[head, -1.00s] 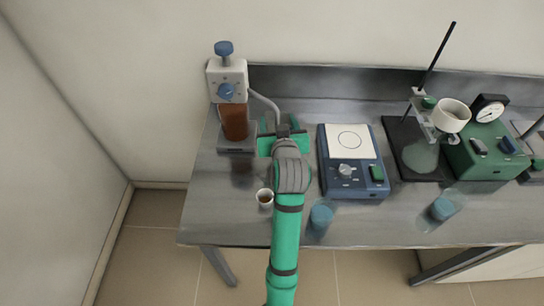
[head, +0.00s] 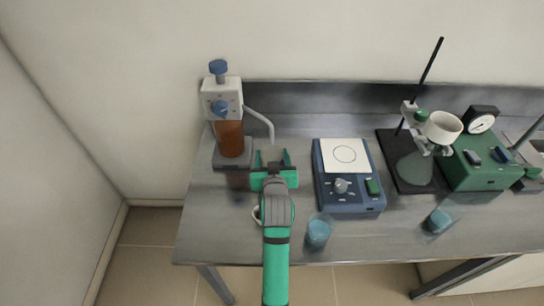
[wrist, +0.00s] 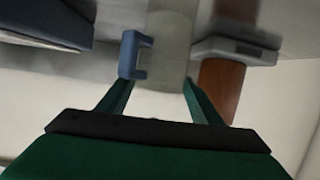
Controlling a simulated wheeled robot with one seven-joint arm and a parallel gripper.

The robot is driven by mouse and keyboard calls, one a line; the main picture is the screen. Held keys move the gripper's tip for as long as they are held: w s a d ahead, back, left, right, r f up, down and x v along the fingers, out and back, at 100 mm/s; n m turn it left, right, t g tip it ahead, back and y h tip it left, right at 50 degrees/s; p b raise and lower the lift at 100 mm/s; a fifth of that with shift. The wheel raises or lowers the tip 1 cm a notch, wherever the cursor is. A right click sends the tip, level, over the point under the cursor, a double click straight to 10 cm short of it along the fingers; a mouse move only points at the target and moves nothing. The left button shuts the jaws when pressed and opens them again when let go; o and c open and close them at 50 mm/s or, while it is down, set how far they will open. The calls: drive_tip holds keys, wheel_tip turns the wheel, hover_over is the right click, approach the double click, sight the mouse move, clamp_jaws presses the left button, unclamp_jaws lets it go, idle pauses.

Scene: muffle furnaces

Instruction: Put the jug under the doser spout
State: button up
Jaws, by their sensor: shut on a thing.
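The doser (head: 222,105) stands at the back left of the table, with a blue knob on top, a brown bottle and a thin grey spout (head: 262,117) bent out to the right. My gripper (head: 273,165) is in front of and below the spout tip, shut on the jug (head: 272,156). In the wrist view the jug (wrist: 168,40) is a pale translucent cylinder with a blue handle (wrist: 132,58), between my green fingers (wrist: 160,90). In the head view my gripper hides much of the jug. I cannot tell whether its base touches the table.
A blue stirrer plate (head: 347,200) stands close to the right of my gripper. A small cup (head: 257,215) is partly hidden beside my wrist. A beaker of blue liquid (head: 319,232) stands near the front edge. A clamp stand with a flask (head: 414,168) and a green device (head: 482,160) are farther right.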

drive_tip(key=shift+f, duration=0.15)
drive_tip(key=o, duration=1.2)
drive_tip(key=shift+c, duration=0.2)
drive_tip(key=v, duration=1.2)
